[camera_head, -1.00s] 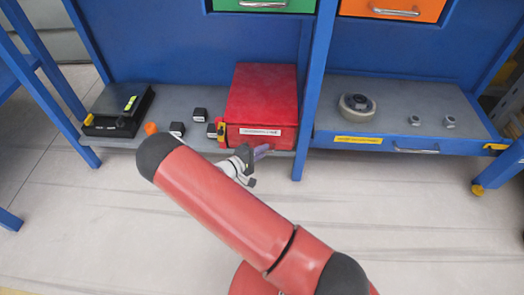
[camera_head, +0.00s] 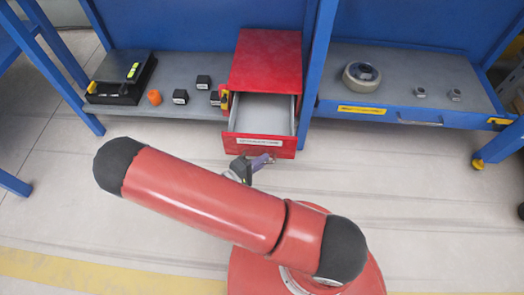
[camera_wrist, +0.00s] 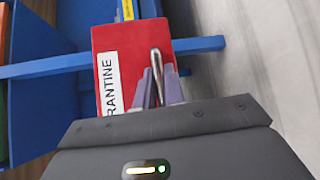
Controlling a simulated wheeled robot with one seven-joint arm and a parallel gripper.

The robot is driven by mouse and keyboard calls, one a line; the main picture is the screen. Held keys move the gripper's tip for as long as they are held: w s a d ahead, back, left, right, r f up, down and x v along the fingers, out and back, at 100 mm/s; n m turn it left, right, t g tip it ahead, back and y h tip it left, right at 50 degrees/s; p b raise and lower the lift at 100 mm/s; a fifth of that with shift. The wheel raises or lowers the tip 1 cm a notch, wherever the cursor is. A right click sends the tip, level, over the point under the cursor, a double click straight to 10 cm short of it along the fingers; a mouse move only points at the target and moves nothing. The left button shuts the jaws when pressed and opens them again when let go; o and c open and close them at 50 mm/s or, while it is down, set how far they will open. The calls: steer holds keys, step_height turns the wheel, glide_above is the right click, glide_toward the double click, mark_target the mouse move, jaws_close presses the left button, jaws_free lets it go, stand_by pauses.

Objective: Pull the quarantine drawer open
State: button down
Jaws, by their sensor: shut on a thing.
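The red quarantine drawer (camera_head: 262,143) is pulled well out of its red cabinet (camera_head: 268,60) in the head view, and its inside looks empty. In the wrist view its red front (camera_wrist: 125,45) carries a white label (camera_wrist: 110,82) on which "RANTINE" can be read. My gripper (camera_head: 262,162) is at the drawer front, low and near its middle. In the wrist view my gripper (camera_wrist: 160,88) is shut on the metal drawer handle (camera_wrist: 157,62), with one finger on each side of it. The far end of the handle shows beyond the fingers.
Left on the grey shelf are a black scale (camera_head: 122,78), an orange piece (camera_head: 154,97) and several small black blocks (camera_head: 180,97). A blue post (camera_head: 318,70) stands right of the drawer. A tape roll (camera_head: 361,75) sits on the right shelf. The floor in front is clear.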

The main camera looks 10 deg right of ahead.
steer(key=shift+s, duration=0.15)
steer(key=c, duration=1.8)
jaws_free()
steer(key=shift+o, duration=0.2)
steer(key=v, duration=0.8)
